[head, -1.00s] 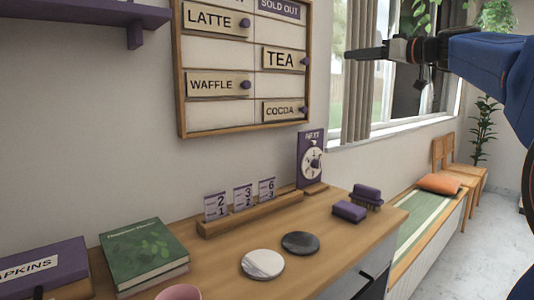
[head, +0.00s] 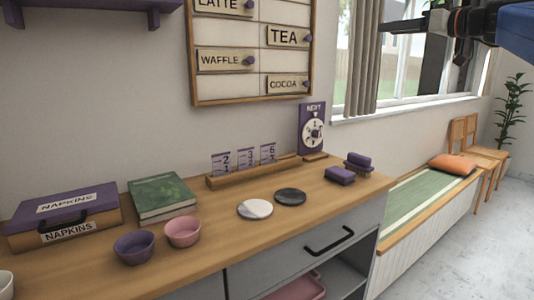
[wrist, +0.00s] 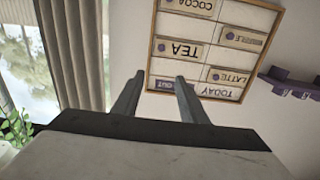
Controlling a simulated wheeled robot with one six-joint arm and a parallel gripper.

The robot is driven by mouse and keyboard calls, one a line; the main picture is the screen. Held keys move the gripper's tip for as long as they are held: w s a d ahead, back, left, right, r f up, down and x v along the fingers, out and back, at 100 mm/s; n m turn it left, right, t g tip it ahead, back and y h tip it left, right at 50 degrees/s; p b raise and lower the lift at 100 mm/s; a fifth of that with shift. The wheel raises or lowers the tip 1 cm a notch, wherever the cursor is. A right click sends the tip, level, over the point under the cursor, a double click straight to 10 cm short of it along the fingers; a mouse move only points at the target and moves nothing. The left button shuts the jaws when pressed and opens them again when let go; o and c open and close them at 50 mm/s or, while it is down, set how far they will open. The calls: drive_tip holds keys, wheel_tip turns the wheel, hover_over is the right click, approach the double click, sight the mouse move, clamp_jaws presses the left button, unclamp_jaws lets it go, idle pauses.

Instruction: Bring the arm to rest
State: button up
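My gripper (head: 382,27) is held high at the upper right of the head view, in front of the window and well above the counter. In the wrist view its two fingers (wrist: 158,98) stand apart with nothing between them. Beyond the fingers the wrist view shows the menu board (wrist: 207,50) upside down. The head view shows the lower part of that board (head: 250,60) on the wall, with tags reading Tea, Waffle and Cocoa. My gripper touches nothing.
The wooden counter (head: 200,262) holds a napkin box (head: 65,213), a green book (head: 160,194), two bowls, two round coasters, a card rack (head: 250,176), a dial stand (head: 312,130) and purple blocks (head: 340,175). A bench (head: 410,200) with an orange cushion (head: 453,164) stands right.

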drive_tip(key=s+a+f+m+g+h, duration=0.15)
drive_tip(key=s+a+f, duration=0.35)
drive_tip(key=f, duration=0.5)
drive_tip(key=s+a+f+m+g+h, duration=0.1)
drive_tip(key=s+a+f+g, duration=0.15)
drive_tip(key=s+f, duration=0.6)
drive_tip(key=s+a+f+m+g+h, duration=0.2)
drive_tip(key=s+a+f, duration=0.15)
drive_tip(key=f, duration=0.75)
drive_tip(key=s+d+f+m+g+h, duration=0.1)
drive_tip(key=s+d+f+g+h, duration=0.1)
drive_tip(key=s+f, duration=0.9)
drive_tip(key=s+d+f+m+g+h, duration=0.1)
drive_tip(key=s+d+f+g+h, duration=0.1)
drive_tip(key=s+f, duration=1)
wheel_tip(320, 180, down, 5)
drive_tip(key=shift+d+h, duration=0.35)
drive_tip(key=shift+h, duration=0.4)
drive_tip(key=shift+s, duration=0.1)
